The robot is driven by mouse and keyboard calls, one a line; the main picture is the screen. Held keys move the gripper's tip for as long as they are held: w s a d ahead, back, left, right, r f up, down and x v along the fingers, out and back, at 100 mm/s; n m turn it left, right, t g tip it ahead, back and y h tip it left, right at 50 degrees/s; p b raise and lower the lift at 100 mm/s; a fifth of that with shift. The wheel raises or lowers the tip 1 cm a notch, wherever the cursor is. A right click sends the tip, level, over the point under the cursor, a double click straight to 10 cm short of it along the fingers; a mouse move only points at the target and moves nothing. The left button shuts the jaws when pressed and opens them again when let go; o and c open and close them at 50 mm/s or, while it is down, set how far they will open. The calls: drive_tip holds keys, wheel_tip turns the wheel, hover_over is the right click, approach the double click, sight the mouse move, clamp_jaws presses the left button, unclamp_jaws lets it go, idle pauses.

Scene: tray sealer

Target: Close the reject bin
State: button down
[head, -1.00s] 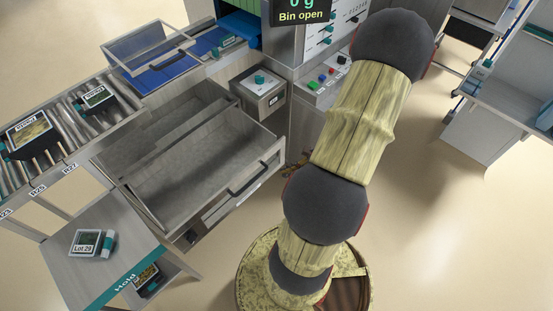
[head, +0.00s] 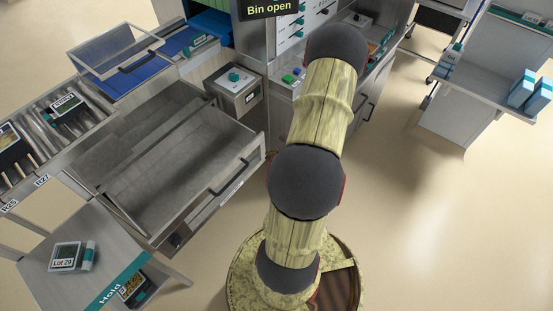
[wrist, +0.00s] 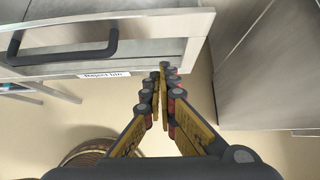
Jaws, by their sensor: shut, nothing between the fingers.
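The reject bin is a large grey metal drawer (head: 205,222) pulled out of the machine in the head view, and it looks empty inside. Its front panel carries a dark bar handle (head: 236,178). In the wrist view the drawer front (wrist: 175,48) spans the upper left, with its handle (wrist: 65,50) at the left and a label reading "Reject bin" (wrist: 104,76) on its lower edge. My gripper (wrist: 163,68) is shut and empty, its tips by the right end of the drawer front; contact cannot be told.
A display (head: 270,8) reads "Bin open". A control box (head: 233,88) stands behind the drawer. A Hold table (head: 70,230) with a lot box is at lower left, below a roller conveyor (head: 85,117). Clear floor lies to the right. A metal cabinet side (wrist: 262,70) is close right of my gripper.

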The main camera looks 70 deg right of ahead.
drive_tip(key=w+d+f+b, duration=0.1)
drive_tip(key=w+f, duration=0.1)
drive_tip(key=w, duration=0.4)
drive_tip(key=shift+d, duration=0.2)
drive_tip(key=w+d+b, duration=0.1)
drive_tip(key=w+d, duration=0.2)
drive_tip(key=w, duration=1.1)
drive_tip(key=w+d+b, duration=0.1)
drive_tip(key=w+d, duration=0.3)
drive_tip(key=w, duration=1.1)
drive_tip(key=shift+w+r, duration=0.15)
drive_tip(key=shift+w, duration=0.1)
